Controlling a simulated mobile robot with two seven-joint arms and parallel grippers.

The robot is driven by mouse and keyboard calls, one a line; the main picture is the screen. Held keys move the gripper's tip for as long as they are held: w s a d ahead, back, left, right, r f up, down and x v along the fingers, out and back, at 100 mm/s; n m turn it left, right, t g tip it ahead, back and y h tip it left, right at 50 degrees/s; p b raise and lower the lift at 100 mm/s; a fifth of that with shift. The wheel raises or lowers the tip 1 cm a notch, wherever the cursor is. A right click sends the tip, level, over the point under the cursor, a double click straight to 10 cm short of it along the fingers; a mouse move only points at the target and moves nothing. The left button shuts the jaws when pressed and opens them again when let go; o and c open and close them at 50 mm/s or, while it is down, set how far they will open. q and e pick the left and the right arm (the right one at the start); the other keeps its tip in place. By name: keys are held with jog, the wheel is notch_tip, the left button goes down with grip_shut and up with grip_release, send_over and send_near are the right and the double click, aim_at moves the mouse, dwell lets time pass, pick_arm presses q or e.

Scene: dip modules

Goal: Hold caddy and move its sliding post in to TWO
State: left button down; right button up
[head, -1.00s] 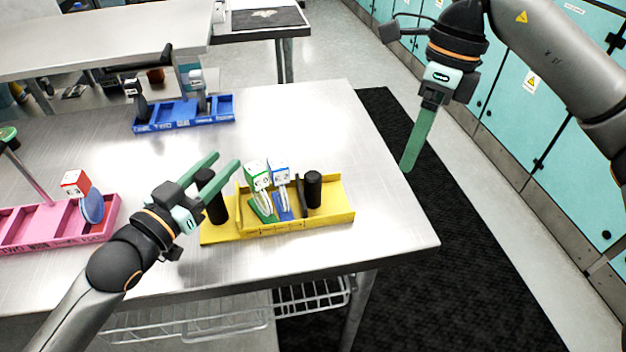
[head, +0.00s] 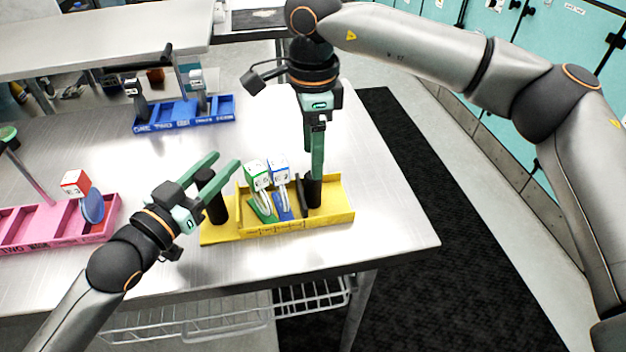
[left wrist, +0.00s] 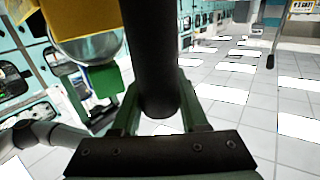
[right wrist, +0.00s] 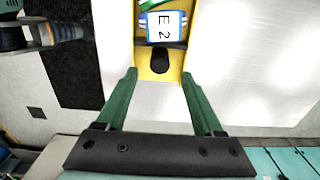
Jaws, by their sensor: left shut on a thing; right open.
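The yellow caddy (head: 330,220) stands on the metal table near its front edge. My left gripper (head: 222,163) is shut on the black upright post (head: 216,208) at its left end, which also shows between the fingers in the left wrist view (left wrist: 153,60). A second black post (head: 314,195) stands in the right part, beside a thin dark divider (head: 302,198); I take it for the sliding post. My right gripper (right wrist: 159,75) is open and points down at it. In the right wrist view the post's top (right wrist: 160,60) lies at the fingertips, apparently untouched. The caddy's markings are unreadable.
A green-based block (head: 257,178) and a blue-based block (head: 279,172), marked E 2 in the right wrist view, stand mid-caddy, close left of the divider. A pink caddy (head: 45,225) is at left, a blue caddy (head: 185,120) behind. The table's right side is clear.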

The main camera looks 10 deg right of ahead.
aim_at(313, 182)
notch_tip(313, 182, down, 7)
jog(key=shift+f, duration=0.2)
jog(key=shift+c, duration=0.3)
grip_shut()
dwell(0.4)
dwell(0.8)
